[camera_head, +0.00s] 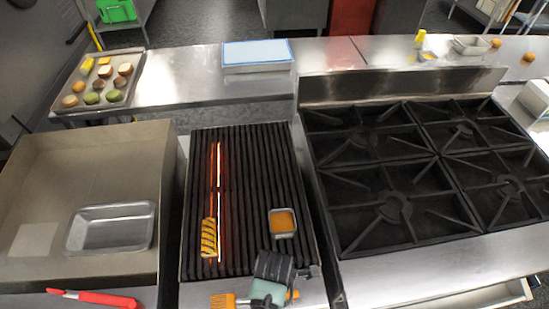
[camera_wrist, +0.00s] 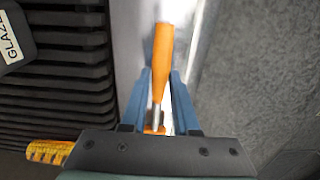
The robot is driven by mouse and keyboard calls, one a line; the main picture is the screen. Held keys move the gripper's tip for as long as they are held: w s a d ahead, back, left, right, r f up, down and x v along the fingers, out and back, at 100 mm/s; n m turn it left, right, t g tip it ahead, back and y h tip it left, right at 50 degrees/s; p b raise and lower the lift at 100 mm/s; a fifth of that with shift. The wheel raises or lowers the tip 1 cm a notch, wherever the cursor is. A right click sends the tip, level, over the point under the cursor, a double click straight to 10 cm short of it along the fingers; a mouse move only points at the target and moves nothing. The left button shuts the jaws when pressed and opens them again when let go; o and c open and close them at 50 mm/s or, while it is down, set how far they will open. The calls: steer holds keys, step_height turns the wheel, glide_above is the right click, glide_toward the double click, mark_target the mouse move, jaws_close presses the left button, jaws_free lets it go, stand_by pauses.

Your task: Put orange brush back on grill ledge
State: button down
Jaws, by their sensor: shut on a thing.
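My gripper (camera_head: 267,291) is at the front of the grill, low over its steel front ledge (camera_head: 195,294). It is shut on the orange brush (camera_head: 222,300), whose bristles show left of the gripper and whose handle end shows to its right. In the wrist view, the blue fingers (camera_wrist: 160,88) stand either side of the brush's orange handle (camera_wrist: 163,48), which points up the picture over the bright steel ledge (camera_wrist: 129,40). Part of the brush is hidden by the gripper. I cannot tell whether it touches the ledge.
The grill's dark grates (camera_head: 252,170) hold a yellow, dark-striped food piece (camera_head: 209,237) and a small sauce pan (camera_head: 283,223). A black burner stove (camera_head: 390,205) is right. A metal pan (camera_head: 112,229) and red-handled tool (camera_head: 95,299) are left.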

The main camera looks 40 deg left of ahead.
steer(key=shift+f, duration=0.4)
steer(key=c, duration=0.7)
jaws_free()
steer(key=shift+f, duration=0.1)
step_height(320, 180, up, 12)
steer(key=shift+r, duration=0.15)
